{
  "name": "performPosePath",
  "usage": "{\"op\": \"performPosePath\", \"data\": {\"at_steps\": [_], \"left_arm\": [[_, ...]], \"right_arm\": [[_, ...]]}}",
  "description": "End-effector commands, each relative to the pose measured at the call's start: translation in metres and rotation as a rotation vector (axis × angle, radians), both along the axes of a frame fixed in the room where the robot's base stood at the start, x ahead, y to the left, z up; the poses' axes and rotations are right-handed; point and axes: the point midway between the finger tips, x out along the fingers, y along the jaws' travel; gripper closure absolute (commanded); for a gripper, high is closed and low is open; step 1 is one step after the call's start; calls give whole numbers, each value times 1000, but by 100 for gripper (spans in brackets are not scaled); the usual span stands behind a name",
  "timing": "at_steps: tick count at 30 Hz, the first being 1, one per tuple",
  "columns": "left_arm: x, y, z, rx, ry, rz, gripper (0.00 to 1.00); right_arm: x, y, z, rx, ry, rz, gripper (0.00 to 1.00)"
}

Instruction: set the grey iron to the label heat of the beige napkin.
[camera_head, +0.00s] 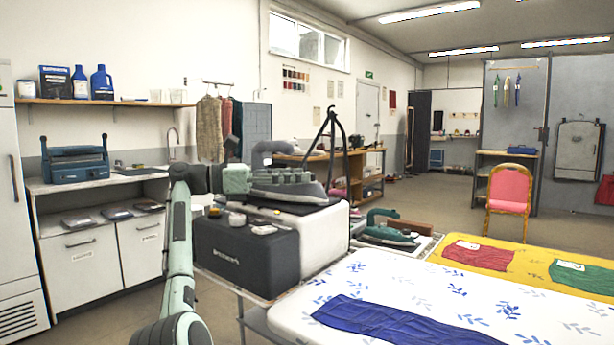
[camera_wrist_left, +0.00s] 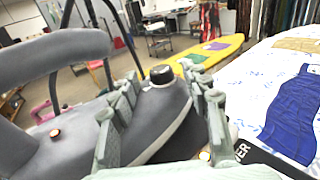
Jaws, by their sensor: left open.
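The grey iron (camera_head: 295,190) rests on a dark pad on top of a white and dark steam unit. In the left wrist view its grey body (camera_wrist_left: 75,155) and thick handle (camera_wrist_left: 50,55) fill the left side. A black-topped round knob (camera_wrist_left: 162,75) rises from a grey cone on it. My right gripper is not in view.
A teal iron (camera_head: 390,235) stands right of the steam unit (camera_head: 247,258). A blue cloth (camera_head: 395,323) lies on the white patterned board (camera_head: 435,283). The yellow board (camera_head: 535,275) holds red and green cloths with labels. A black stand (camera_head: 331,135) rises behind the grey iron.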

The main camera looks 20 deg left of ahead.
Motion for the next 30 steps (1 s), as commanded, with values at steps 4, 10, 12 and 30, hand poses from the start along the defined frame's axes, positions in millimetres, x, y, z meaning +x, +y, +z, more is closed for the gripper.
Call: {"op": "performPosePath", "data": {"at_steps": [4,10,12,30], "left_arm": [[-19,30,0,1,0,3,53],[-38,59,0,1,1,2,53],[-42,65,0,0,0,1,53],[-48,74,1,1,0,4,53]], "right_arm": [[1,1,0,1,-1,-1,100],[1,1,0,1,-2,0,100],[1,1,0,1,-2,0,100],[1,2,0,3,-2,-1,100]]}}
